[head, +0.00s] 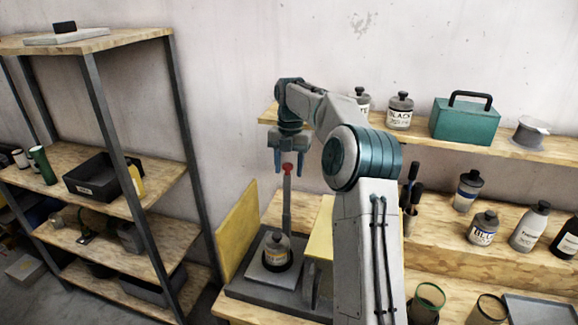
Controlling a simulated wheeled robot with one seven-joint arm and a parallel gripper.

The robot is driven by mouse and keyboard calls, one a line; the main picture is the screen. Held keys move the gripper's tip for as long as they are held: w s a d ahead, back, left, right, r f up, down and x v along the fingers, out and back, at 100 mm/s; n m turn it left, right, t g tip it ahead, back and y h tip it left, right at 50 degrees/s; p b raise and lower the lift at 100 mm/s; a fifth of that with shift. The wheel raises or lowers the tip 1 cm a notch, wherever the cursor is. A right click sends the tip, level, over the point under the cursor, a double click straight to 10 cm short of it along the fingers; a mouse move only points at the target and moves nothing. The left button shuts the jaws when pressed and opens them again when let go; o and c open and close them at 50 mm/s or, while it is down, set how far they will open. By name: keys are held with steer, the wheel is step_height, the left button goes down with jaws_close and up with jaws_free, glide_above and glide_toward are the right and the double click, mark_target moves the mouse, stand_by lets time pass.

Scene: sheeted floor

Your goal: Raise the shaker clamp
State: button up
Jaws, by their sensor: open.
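The shaker (268,292) has a dark grey base on the wooden bench left of my arm. Part of the shaker's right side is hidden by my arm.
A yellow panel (238,232) stands left of the shaker. A shelf rack (110,190) with a black bin (95,177) stands further left. The wall shelf (450,137) holds bottles and a teal toolbox (466,121). More bottles and cups stand at the right.

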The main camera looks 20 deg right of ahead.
steer(key=shift+a+r, duration=0.15)
steer(key=shift+r, duration=0.3)
step_height(320, 180, up, 11)
steer(key=w, duration=0.1)
steer(key=shift+d, duration=0.4)
steer(key=shift+r, duration=0.1)
stand_by(0.4)
steer(key=s+a+m+t+h+b, duration=0.2)
steer(key=s+a+m+b, duration=0.1)
steer(key=s+a+m, duration=0.75)
steer(key=s+f+m+t+b, duration=0.1)
steer(key=s+f+m, duration=0.8)
steer(key=s, duration=0.4)
steer(key=s+d+f+m+t+y+b, duration=0.1)
steer(key=s+f+m+b, duration=0.1)
steer(key=s+f+m, duration=0.7)
steer(key=s, duration=0.4)
steer(key=shift+f+m+t, duration=0.2)
steer(key=shift+m+t, duration=0.15)
steer(key=shift+t, duration=0.05)
